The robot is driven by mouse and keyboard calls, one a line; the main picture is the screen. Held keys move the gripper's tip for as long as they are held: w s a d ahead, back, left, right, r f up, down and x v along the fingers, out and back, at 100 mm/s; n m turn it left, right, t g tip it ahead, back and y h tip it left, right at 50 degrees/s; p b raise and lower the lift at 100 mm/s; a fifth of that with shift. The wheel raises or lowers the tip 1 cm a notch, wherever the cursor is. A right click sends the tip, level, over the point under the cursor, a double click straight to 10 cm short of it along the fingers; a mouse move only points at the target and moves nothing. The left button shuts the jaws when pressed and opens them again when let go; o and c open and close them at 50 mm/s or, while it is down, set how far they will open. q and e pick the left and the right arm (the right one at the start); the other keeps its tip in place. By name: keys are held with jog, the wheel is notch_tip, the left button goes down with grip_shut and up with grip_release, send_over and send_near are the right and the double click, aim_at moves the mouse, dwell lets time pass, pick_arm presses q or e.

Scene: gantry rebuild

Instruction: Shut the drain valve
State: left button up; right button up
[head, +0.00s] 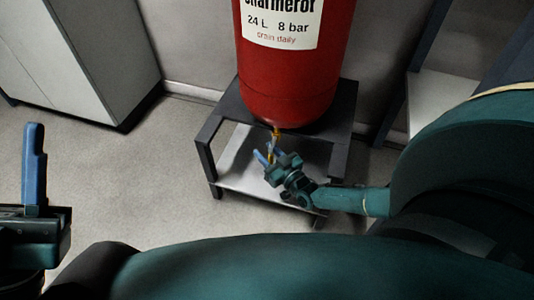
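The red tank (290,70) stands on a dark stand, its label reading "24 L 8 bar" and "drain daily". The small brass-yellow drain valve (276,132) hangs under the tank's bottom. My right gripper (266,153) is just below it, with its blue fingertips close around or beside a yellow part. The gripper partly hides the valve, so I cannot tell the handle's position or whether the fingers grip it. My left gripper (34,128) points up at the left edge, away from the tank. Its blue fingers overlap in this view, so their opening is unclear.
The dark stand (205,150) has legs and a pale lower shelf (238,172) close around my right gripper. A grey cabinet (110,60) stands at the upper left. Another dark frame with a pale panel (440,95) stands at the right. The floor left of the stand is clear.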

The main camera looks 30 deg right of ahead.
jog(key=shift+c, duration=0.5)
grip_shut()
